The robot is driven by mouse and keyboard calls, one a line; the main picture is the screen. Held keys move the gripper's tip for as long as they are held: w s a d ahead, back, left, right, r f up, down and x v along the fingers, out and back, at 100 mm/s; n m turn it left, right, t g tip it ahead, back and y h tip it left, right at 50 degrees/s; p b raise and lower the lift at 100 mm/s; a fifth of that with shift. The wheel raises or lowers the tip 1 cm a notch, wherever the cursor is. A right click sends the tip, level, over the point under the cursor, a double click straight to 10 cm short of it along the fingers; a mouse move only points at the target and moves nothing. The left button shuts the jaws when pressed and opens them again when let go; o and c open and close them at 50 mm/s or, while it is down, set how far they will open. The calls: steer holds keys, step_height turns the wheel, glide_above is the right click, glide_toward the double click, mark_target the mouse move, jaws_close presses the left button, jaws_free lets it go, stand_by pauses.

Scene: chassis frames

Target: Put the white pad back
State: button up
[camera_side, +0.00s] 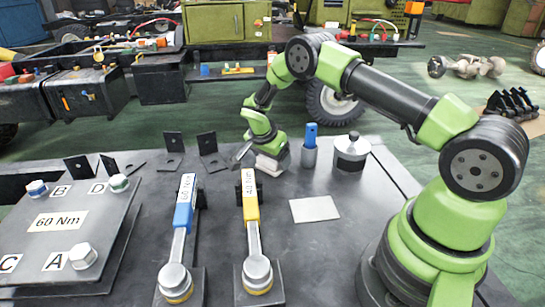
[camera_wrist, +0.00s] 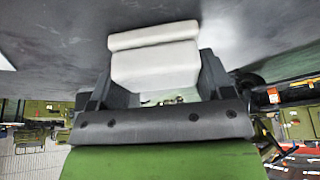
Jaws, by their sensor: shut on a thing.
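The white pad (camera_wrist: 155,62) is a pale block with a rounded ridge along one edge. It sits between the two dark fingers of my gripper (camera_wrist: 155,78) in the wrist view, with a finger against each side. In the side view my gripper (camera_side: 266,148) is low at the back of the dark table, left of the blue-handled tool, with the pad (camera_side: 270,164) under it. I cannot tell whether the pad touches the table. A flat light-grey square (camera_side: 314,209) lies on the table to the front right of the pad.
A blue-handled tool (camera_side: 311,135) stands in a grey cup, beside a lidded metal pot (camera_side: 351,153). Blue (camera_side: 183,215) and yellow (camera_side: 250,207) torque wrenches lie in front. Black angle brackets (camera_side: 173,142) stand behind left. A bolted plate (camera_side: 65,220) is at left.

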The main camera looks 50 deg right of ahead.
steer(key=shift+f, duration=0.15)
steer(key=o, duration=0.9)
steer(key=shift+a+r, duration=0.1)
steer(key=shift+r, duration=0.35)
steer(key=s+a+r+n+t+y, duration=0.1)
steer(key=s+a+r+n, duration=0.3)
steer(key=r, duration=0.8)
steer(key=s+a+r+n+t+y, duration=0.1)
steer(key=s+a+r, duration=0.3)
steer(key=r, duration=0.8)
steer(key=s+a+r+n+t+y, duration=0.2)
steer(key=s+a+n, duration=0.2)
steer(key=s, duration=0.4)
steer(key=s+a+r+n+t+y, duration=0.2)
steer(key=s+a+r+n+t, duration=0.1)
steer(key=s, duration=0.6)
steer(key=shift+a+r+n, duration=0.2)
steer(key=shift+a+n, duration=0.45)
steer(key=shift+n, duration=0.35)
